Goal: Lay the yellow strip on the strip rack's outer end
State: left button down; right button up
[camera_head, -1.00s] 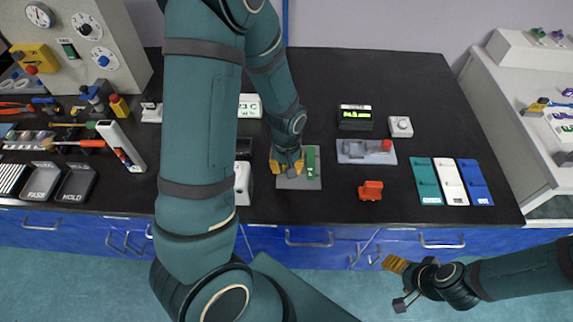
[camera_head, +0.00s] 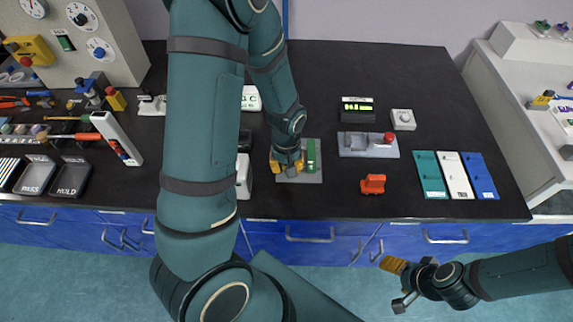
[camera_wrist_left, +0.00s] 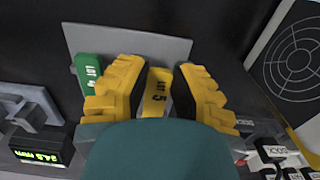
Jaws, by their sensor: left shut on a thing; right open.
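The strip rack is a grey plate (camera_head: 315,178) near the table's front edge; it also shows in the left wrist view (camera_wrist_left: 130,42). A green strip (camera_head: 311,156) marked LOT 4 lies on it, seen too in the left wrist view (camera_wrist_left: 88,75). My left gripper (camera_head: 287,165) is over the rack's left part, beside the green strip. It is shut on the yellow strip (camera_wrist_left: 157,92), marked LOT 5, between its yellow fingers. Whether the yellow strip touches the rack cannot be told. My right gripper (camera_head: 398,284) is open and empty, in front of the table.
Right of the rack are an orange-red block (camera_head: 372,184), a grey fixture (camera_head: 368,146), a small display (camera_head: 357,110), and teal, white and blue panels (camera_head: 455,174). Trays (camera_head: 70,178) and tools lie at left. My left arm hides part of the table.

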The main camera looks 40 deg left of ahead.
pick_arm(q)
jog(key=shift+f+b, duration=0.35)
jog(key=shift+f, duration=0.15)
jog(key=c, duration=0.8)
grip_release()
jog(key=shift+r, duration=0.1)
notch_tip(320, 180, up, 12)
jog(key=shift+s, duration=0.1)
